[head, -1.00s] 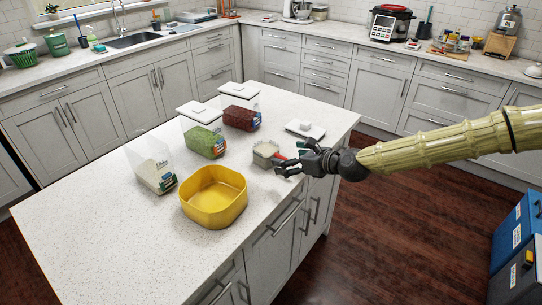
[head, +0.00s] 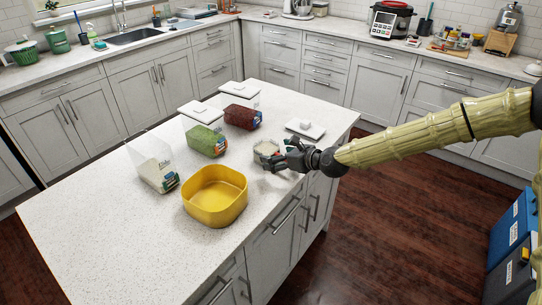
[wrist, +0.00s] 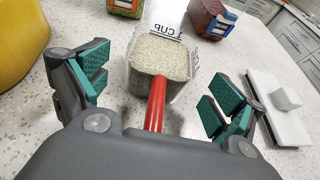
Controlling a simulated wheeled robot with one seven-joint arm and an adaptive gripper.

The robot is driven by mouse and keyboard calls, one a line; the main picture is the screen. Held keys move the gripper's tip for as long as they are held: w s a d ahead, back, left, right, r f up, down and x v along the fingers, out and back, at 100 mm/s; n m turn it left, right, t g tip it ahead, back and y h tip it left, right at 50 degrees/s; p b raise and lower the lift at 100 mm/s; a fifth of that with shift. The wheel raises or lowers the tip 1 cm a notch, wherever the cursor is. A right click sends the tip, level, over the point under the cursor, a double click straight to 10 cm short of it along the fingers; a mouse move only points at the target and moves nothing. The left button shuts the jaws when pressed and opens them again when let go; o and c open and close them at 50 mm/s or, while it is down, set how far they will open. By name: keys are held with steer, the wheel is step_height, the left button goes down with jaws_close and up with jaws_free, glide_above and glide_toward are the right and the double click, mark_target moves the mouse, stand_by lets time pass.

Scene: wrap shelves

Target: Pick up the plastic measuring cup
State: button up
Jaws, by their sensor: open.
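The plastic measuring cup (wrist: 158,62) is clear, has a red handle (wrist: 156,105) and is full of pale grains. It stands on the white island counter, and its clear body also shows in the head view (head: 265,149). My gripper (head: 279,160) is at the counter's right side, low beside the cup. In the wrist view my gripper (wrist: 155,95) is open, with its two green-padded fingers apart on either side of the red handle. The handle points toward the palm, and its near end is hidden behind the gripper body.
A yellow bowl (head: 215,196) stands left of the cup. Clear containers with white (head: 157,167), green (head: 205,141) and dark red (head: 242,117) contents stand farther left and back. A white lid (head: 305,129) lies behind the gripper. The counter's front left is clear.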

steer(key=c, duration=1.3)
steer(key=shift+r, duration=0.1)
